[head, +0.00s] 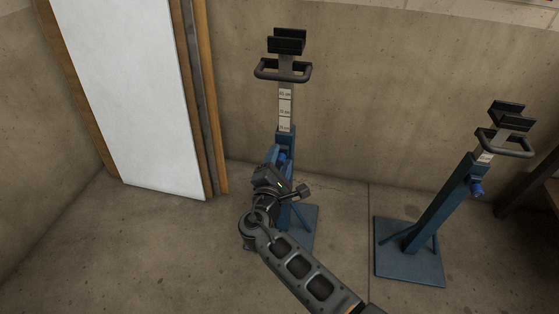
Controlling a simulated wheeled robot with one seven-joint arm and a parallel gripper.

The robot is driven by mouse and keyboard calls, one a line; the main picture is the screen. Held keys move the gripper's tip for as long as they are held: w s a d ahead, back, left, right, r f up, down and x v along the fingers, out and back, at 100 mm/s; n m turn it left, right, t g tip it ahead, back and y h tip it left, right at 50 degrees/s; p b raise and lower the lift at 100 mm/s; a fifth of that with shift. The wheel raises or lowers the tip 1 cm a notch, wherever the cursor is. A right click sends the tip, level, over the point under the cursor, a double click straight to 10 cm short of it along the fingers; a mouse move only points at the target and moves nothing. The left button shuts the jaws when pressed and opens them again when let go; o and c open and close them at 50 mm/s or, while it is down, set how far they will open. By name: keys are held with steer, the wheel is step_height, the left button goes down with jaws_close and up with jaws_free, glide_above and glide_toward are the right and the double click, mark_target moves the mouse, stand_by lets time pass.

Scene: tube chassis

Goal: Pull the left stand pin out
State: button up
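The left stand (286,138) is upright by the back wall, with a black cradle on top, a grey handle, a marked inner post and a blue outer tube. A bright blue knob (282,157), apparently the left stand's pin, shows partly on the tube just above my wrist. My gripper (274,164) is at the front of this tube, close to the knob. Its fingers are too small and too covered by my wrist to tell whether they are open or touch the knob. My arm also hides the tube's lower part and some of the base.
The right stand (431,214), also blue, is on the floor to the right, with its own blue knob (476,188). A white panel (138,95) in a wooden frame is at the left. A dark bench edge is at the far right. Bare floor lies between the stands.

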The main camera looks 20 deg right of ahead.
jaws_close()
stand_by(0.4)
steer(key=p+v, duration=0.1)
steer(key=v, duration=0.3)
steer(key=shift+f, duration=0.1)
steer(key=shift+o, duration=0.5)
jaws_free()
steer(key=shift+s, duration=0.15)
steer(key=p+v, duration=0.2)
steer(key=v, duration=0.5)
steer(key=shift+s+a, duration=0.2)
steer(key=shift+a, duration=0.05)
